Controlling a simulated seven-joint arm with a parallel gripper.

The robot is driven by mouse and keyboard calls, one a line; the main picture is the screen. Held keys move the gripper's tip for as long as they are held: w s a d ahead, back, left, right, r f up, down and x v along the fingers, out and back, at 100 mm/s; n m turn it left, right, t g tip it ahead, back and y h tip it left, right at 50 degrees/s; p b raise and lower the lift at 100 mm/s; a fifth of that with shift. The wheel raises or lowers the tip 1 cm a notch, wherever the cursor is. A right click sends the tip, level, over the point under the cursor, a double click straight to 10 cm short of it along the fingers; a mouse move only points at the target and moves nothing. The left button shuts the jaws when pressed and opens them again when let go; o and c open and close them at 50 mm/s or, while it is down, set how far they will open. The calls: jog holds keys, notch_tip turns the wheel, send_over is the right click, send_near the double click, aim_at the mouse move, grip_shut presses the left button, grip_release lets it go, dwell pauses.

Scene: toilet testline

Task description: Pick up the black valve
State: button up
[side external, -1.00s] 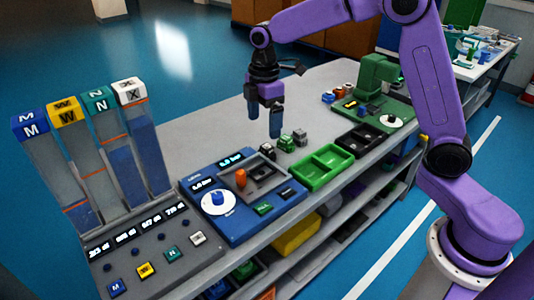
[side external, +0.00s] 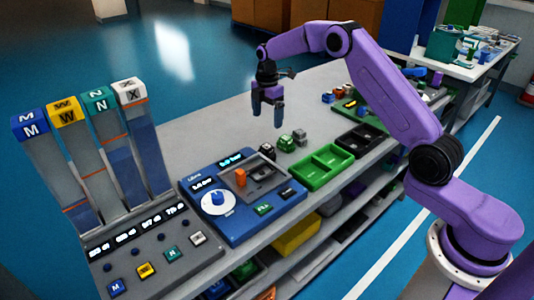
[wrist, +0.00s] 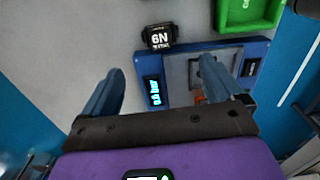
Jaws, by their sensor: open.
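A small black valve (side external: 267,151) stands on the grey table beside the back edge of the blue test panel. In the wrist view the black valve (wrist: 158,38) shows white lettering and lies ahead of the fingertips, roughly between their lines. My gripper (side external: 268,117) is open and empty, with its blue fingers pointing down above the table, behind and above the valve and apart from it. In the wrist view my gripper (wrist: 160,80) has its two fingers spread wide, with nothing between them.
A green valve (side external: 286,143) and a grey one (side external: 299,137) stand close right of the black valve. The blue panel (side external: 205,220) with an orange part, a green tray (side external: 320,186) and a black tray (side external: 380,135) lie nearby.

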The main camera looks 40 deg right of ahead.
aim_at(267, 146)
notch_tip(267, 146, down, 14)
jog(key=shift+r, duration=0.25)
jog(key=c, duration=1.2)
